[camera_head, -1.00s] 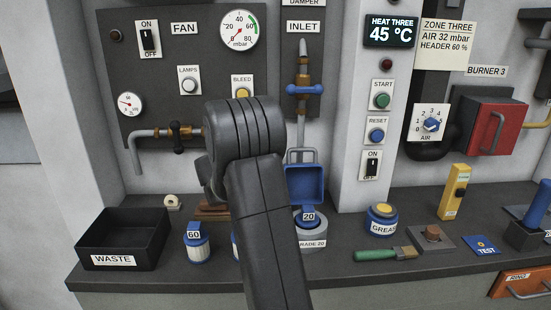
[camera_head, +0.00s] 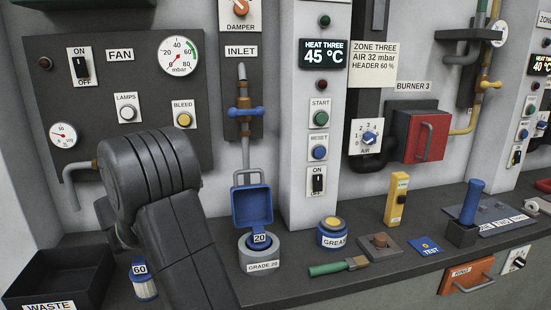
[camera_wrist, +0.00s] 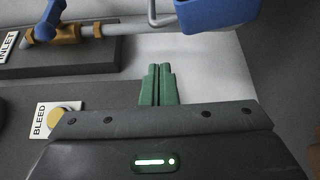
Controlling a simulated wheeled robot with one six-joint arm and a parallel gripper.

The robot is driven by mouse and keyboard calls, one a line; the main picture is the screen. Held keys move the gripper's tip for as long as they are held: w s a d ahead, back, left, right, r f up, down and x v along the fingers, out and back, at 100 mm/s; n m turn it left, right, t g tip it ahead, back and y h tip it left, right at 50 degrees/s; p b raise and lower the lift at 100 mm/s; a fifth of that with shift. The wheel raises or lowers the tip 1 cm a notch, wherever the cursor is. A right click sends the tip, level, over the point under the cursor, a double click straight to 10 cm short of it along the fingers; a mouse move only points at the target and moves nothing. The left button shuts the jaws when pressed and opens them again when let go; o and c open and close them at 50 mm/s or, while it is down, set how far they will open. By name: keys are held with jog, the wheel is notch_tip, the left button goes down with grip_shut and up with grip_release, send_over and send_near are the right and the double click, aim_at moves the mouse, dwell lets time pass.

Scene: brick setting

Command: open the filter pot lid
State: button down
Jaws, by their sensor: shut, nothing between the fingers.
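The filter pot (camera_head: 260,252) is a grey round pot labelled GRADE 20 on the counter, in the middle of the head view. Its blue lid (camera_head: 252,207) stands up, open, at the back of the pot, with a grey loop handle (camera_head: 247,174) at its top. A blue-topped filter marked 20 (camera_head: 260,239) sits in the pot. In the wrist view the blue lid (camera_wrist: 216,12) is at the upper right, just beyond my gripper (camera_wrist: 160,70). Its green fingers are shut together and empty, apart from the lid. In the head view my arm hides the gripper.
A black WASTE bin (camera_head: 50,275) and a filter marked 60 (camera_head: 142,282) stand left. A grease tin (camera_head: 332,234) and a green-handled brush (camera_head: 335,267) lie right of the pot. An inlet pipe with a blue valve (camera_head: 245,112) rises behind the lid.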

jog(key=s+d+p+x, duration=0.1)
jog(key=x, duration=0.8)
jog(key=shift+w+d+p, duration=0.15)
jog(key=shift+w+p, duration=0.05)
jog(key=shift+p, duration=0.1)
